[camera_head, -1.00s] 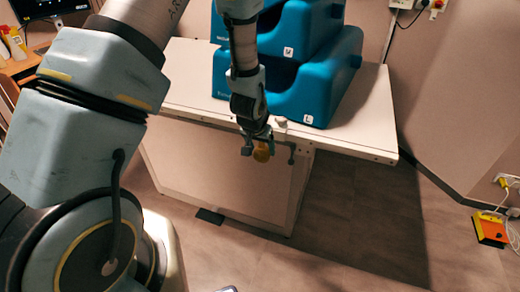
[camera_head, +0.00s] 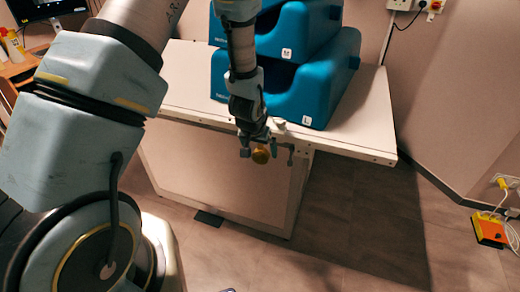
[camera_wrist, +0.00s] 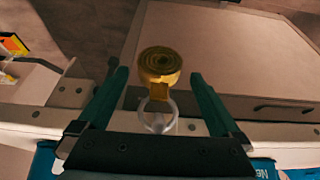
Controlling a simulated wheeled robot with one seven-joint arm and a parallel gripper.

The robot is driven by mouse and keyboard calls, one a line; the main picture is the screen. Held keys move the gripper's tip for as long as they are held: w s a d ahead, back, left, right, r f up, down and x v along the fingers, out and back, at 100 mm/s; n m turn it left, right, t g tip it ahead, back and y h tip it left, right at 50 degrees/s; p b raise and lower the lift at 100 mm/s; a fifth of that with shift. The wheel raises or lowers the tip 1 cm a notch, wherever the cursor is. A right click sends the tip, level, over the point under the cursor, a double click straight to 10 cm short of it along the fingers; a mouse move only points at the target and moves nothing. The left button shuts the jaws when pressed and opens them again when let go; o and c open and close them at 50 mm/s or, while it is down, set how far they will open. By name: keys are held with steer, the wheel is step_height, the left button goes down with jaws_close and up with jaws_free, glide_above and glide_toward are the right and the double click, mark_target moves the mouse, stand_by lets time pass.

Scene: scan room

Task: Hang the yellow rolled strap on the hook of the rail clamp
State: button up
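The yellow rolled strap (camera_wrist: 160,66) shows in the wrist view as a coiled roll with a pale ring (camera_wrist: 158,112) at one end. It also shows in the head view (camera_head: 261,154) at the table's front edge. My gripper (camera_head: 268,154) is open there. Its two dark green fingers (camera_wrist: 162,92) stand on either side of the strap, apart from it. The ring lies around or over a small pale piece (camera_wrist: 158,123), perhaps the clamp's hook; I cannot tell whether it is hooked. A small pale part (camera_head: 280,122), perhaps the rail clamp, sits on the table edge beside my gripper.
The white table (camera_head: 350,125) carries large blue stacked supports (camera_head: 318,84) just behind my gripper. Its front panel (camera_head: 220,172) drops below the edge. Open floor (camera_head: 360,225) lies in front and right. An orange-and-black box (camera_head: 490,231) with cables is at the far right.

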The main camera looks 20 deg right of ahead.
steer(key=shift+r, duration=0.1)
steer(key=b+v, duration=0.2)
steer(key=v, duration=0.8)
steer(key=shift+a+r, duration=0.2)
steer(key=shift+r, duration=0.05)
steer(key=s+a+r+n+y, duration=0.1)
steer(key=a+r+n, duration=0.2)
steer(key=a, duration=1.1)
steer(key=s+a+r+n+g+y, duration=0.1)
steer(key=a+r+n, duration=0.3)
steer(key=a, duration=1)
steer(key=shift+s+a+r+g+y, duration=0.3)
steer(key=shift+s+r+y, duration=0.1)
